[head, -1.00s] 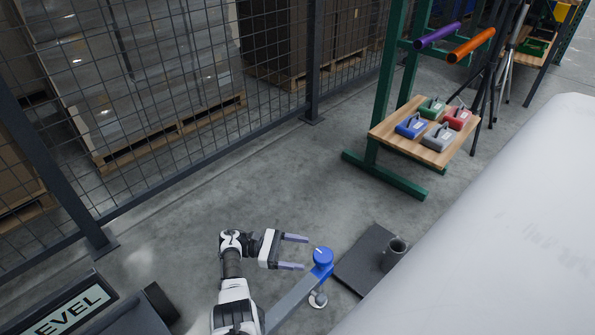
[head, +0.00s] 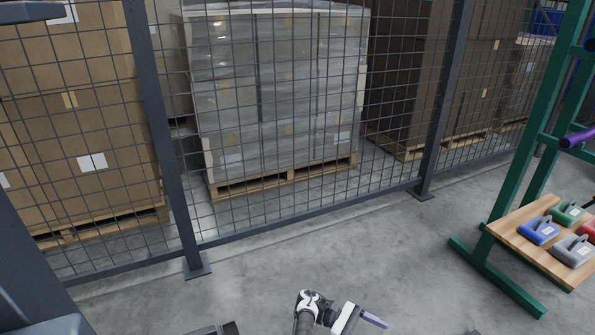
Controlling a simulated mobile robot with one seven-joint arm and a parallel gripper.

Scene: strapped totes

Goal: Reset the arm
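My gripper (head: 372,328) is at the bottom edge of the head view, right of centre, with its white body and one purple-grey finger in sight. The other finger is cut off by the frame edge. The visible finger stands at the outer side of the gripper body, as it did when both fingers showed wide apart. I see nothing held at the visible finger. Most of my arm is below the frame.
A dark mesh fence (head: 300,222) crosses the view, with wrapped pallet loads (head: 275,100) and cardboard boxes (head: 85,120) behind it. A green rack at right carries a wooden shelf (head: 510,235) with coloured strapped totes (head: 540,230). Grey floor (head: 350,255) before the fence is clear.

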